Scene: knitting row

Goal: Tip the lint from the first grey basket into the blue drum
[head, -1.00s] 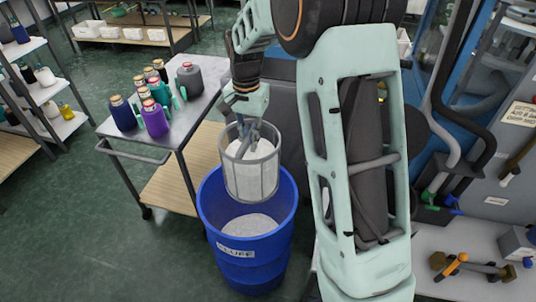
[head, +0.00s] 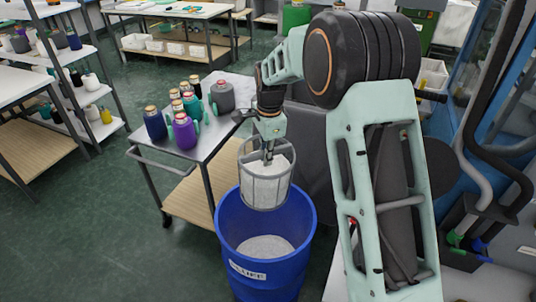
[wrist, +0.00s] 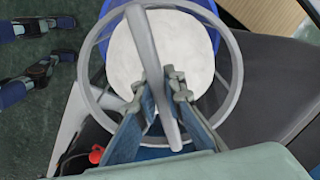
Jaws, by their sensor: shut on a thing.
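The grey basket (head: 265,187) hangs upright from my gripper (head: 267,158), above the blue drum (head: 262,277). White lint (head: 268,166) fills much of the basket. In the wrist view my gripper (wrist: 165,90) is shut on the basket's bar-like handle (wrist: 150,50), and the round white lint (wrist: 155,62) shows inside the basket's rim. The drum is open at the top, with a white label on its front and pale lint (head: 265,247) inside it. The basket's bottom is near the drum's back rim; I cannot tell whether they touch.
A dark grey panel (head: 305,150) stands right behind the basket. White-topped shelves (head: 45,80) are at the far left. Green floor (head: 100,230) is clear left of the drum.

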